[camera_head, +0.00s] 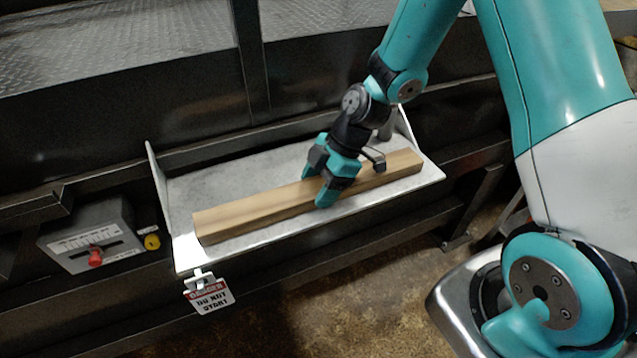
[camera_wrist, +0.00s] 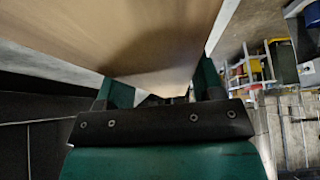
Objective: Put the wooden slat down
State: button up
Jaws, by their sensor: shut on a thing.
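The wooden slat (camera_head: 255,208) is a long pale board lying lengthwise along a light metal shelf (camera_head: 200,187) in the head view. It looks level, and I cannot tell whether it rests fully on the shelf or sits just above it. My gripper (camera_head: 321,190) is shut on the slat right of its middle, with fingers on its two long sides. In the wrist view the slat (camera_wrist: 150,40) fills the upper middle between the green fingers. The slat's underside is hidden in the head view.
A grey control box (camera_head: 95,235) with a red handle (camera_head: 95,257) is left of the shelf. A "do not start" tag (camera_head: 209,294) hangs at the shelf's front left corner. The shelf has raised end walls. Bare shelf shows behind the slat.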

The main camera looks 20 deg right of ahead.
jog(key=shift+f, duration=0.2)
jog(key=o, duration=1.2)
jog(key=shift+r, duration=0.1)
jog(key=shift+o, duration=0.2)
jog(key=shift+r, duration=0.1)
